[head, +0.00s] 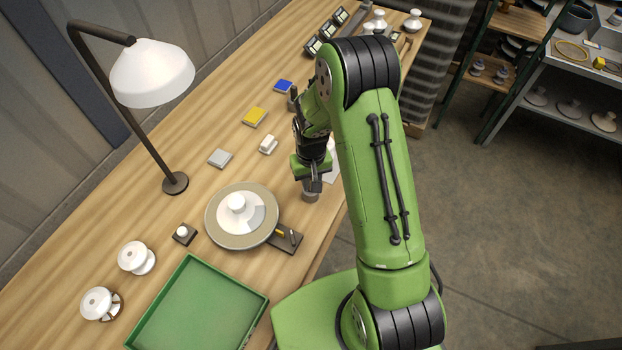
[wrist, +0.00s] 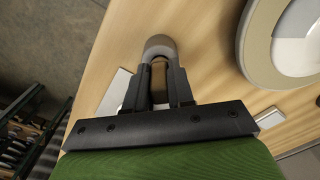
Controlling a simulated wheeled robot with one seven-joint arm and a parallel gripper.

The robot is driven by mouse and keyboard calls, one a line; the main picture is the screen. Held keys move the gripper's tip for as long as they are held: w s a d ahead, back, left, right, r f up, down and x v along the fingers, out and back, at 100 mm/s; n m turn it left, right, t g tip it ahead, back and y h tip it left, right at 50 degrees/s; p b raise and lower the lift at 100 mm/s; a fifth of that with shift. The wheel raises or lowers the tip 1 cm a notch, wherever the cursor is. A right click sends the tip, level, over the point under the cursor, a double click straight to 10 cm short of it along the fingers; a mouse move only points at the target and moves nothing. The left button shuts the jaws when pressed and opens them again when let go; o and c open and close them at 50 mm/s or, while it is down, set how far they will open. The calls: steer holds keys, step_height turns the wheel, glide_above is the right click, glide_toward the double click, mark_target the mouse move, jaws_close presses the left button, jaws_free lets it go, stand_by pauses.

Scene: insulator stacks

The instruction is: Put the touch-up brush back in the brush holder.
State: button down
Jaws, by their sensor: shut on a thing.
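My gripper (head: 313,185) points down over the right edge of the bench, right of the round turntable. In the wrist view its two dark fingers (wrist: 159,92) are shut on a narrow brown piece, which I take as the touch-up brush (wrist: 159,78). A short grey cylinder, seemingly the brush holder (head: 310,196), stands directly below the fingers. In the wrist view the holder's rounded rim (wrist: 160,45) surrounds the far end of the brown piece. I cannot tell how deep the brush sits in it. The brush is hidden in the head view.
The turntable (head: 213,222) carries a white insulator (head: 237,204). A dark tool rest (head: 287,242) lies close by. A green tray (head: 200,310), a lamp (head: 152,75) and white insulators (head: 136,258) stand around. A pale sheet (wrist: 116,92) lies beside the holder.

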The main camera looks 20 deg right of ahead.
steer(key=shift+f+b, duration=0.3)
steer(key=shift+f, duration=0.1)
steer(key=c, duration=0.9)
jaws_free()
steer(key=shift+r, duration=0.1)
step_height(320, 180, up, 16)
